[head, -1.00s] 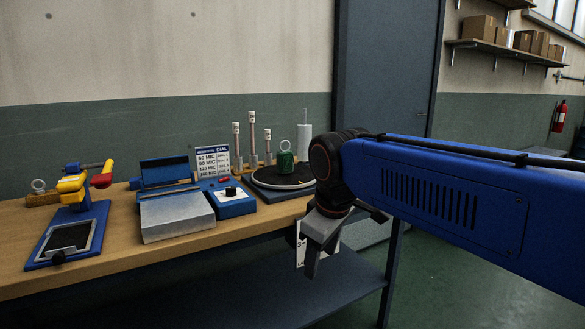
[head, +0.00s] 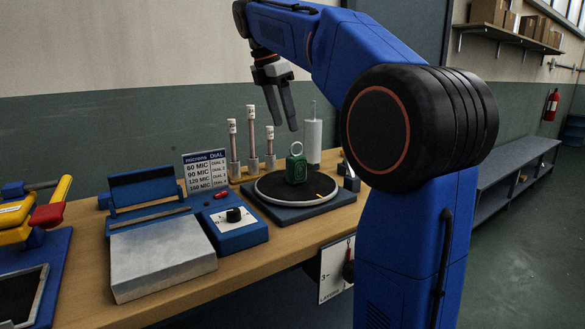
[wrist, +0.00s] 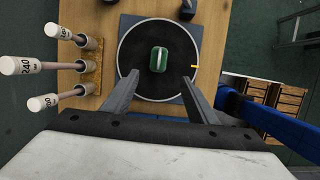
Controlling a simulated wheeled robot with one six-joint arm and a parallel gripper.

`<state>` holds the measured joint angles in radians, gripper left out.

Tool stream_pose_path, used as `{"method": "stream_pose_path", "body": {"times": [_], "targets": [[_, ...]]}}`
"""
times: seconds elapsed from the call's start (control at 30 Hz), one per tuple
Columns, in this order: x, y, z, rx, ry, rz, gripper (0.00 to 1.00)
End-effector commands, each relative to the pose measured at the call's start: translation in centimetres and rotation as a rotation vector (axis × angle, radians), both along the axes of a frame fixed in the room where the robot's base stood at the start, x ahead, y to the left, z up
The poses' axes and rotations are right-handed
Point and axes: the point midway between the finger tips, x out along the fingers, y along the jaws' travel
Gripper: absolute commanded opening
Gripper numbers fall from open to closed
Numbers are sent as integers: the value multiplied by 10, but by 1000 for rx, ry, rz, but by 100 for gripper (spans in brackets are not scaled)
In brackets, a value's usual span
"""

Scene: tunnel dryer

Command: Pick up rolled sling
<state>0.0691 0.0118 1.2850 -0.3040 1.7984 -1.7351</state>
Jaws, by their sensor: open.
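The rolled sling (head: 296,170) appears to be the small green bundle with a pale ring on top. It stands on a round black disc (head: 268,197) on a dark square base, near the right end of the bench. In the wrist view the green bundle (wrist: 159,60) has a pale band and shows just beyond and between my fingertips. My gripper (head: 281,123) is open and empty, pointing down above the disc, with its fingertips apart from the bundle. The wrist view shows both fingers (wrist: 158,75) spread wide.
Upright sample tubes (head: 252,140) stand close behind and left of the disc, and a white cylinder (head: 313,141) behind it. A blue dial box (head: 234,230) and silver plate (head: 160,255) are to the left. A small dark block (head: 351,178) sits right of the disc.

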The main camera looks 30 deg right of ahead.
Motion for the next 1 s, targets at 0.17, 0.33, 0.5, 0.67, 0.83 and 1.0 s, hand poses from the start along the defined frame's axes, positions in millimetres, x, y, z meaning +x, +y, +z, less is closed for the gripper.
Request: {"method": "stream_pose_path", "body": {"times": [0.17, 0.33, 0.5, 0.67, 0.83, 1.0], "targets": [[2, -6, -11, -3, 11, 14, 53], [2, -14, -40, -2, 12, 14, 53], [2, -23, -68, -2, 10, 14, 53], [3, -31, -94, -2, 10, 13, 53], [3, -36, -111, -2, 9, 14, 53], [4, -39, -118, -2, 9, 14, 53]]}}
